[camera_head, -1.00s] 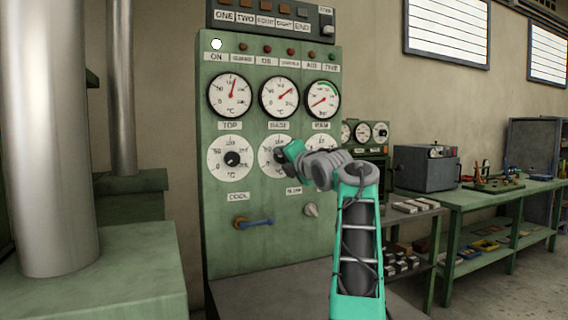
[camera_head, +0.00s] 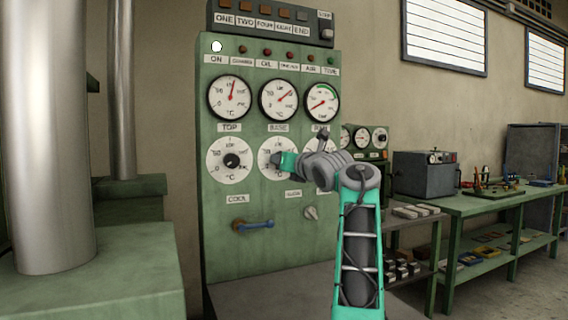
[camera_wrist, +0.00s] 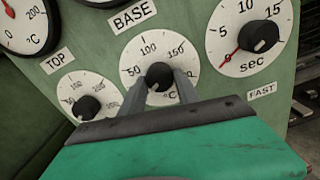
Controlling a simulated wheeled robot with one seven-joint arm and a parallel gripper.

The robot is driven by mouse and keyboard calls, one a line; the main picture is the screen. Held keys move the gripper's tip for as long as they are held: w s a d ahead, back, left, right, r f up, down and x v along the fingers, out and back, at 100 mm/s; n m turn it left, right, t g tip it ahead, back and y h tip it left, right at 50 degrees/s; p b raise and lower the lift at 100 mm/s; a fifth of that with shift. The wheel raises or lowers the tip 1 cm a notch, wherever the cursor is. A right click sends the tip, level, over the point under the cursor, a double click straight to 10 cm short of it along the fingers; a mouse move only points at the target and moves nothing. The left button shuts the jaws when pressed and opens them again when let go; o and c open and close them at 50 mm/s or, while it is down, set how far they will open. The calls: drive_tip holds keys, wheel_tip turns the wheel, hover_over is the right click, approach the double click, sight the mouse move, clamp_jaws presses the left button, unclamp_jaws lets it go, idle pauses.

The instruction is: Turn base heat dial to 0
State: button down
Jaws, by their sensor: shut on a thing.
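The base heat dial (camera_head: 267,150) is a white round scale in °C with a black knob, in the middle of the green panel under the BASE label. In the wrist view the dial (camera_wrist: 140,58) shows 50, 100 and 150 around its black knob (camera_wrist: 159,74). My gripper (camera_head: 277,160) is at this knob, and in the wrist view its two fingers (camera_wrist: 158,88) are shut on the knob from both sides. The lower part of the dial and the knob's pointer are hidden by my gripper, so I cannot read the setting.
The top dial (camera_head: 232,144) is on the left, and a seconds dial (camera_wrist: 250,15) is on the right in the wrist view. A blue lever (camera_head: 258,224) and a small grey knob (camera_head: 311,213) sit lower on the panel (camera_head: 300,255). A workbench (camera_head: 470,207) stands at right.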

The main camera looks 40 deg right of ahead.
drive_tip(key=shift+n, duration=0.4)
drive_tip(key=c, duration=0.9)
unclamp_jaws()
drive_tip(key=b+v, duration=0.3)
drive_tip(key=v, duration=0.4)
drive_tip(key=shift+s, duration=0.4)
drive_tip(key=shift+a, duration=0.1)
